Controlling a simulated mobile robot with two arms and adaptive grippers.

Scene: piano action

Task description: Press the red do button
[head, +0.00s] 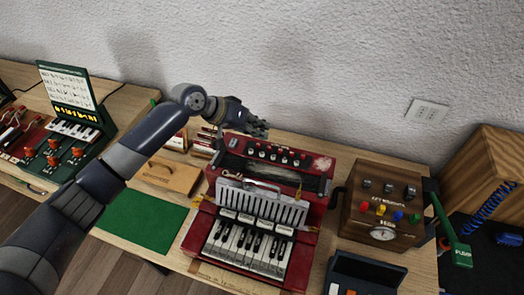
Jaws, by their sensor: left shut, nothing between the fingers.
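A brown box (352,222) stands on the right part of the workbench. A small red button (364,206) sits at the left end of a row of coloured buttons on it; its lettering is too small to read. Yellow (381,209), blue (398,216) and green (414,218) buttons follow to its right. My left gripper (262,130) is shut and empty, above the back edge of the red keyboard device, up and to the left of the red button and well apart from it. My right gripper is not in view.
The red keyboard device (190,236) stands between my left arm and the box. A green mat (143,222) lies at left. A dark blue device (368,269) stands before the box, and a green-handled tool (452,240) is at its right. The wall is behind.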

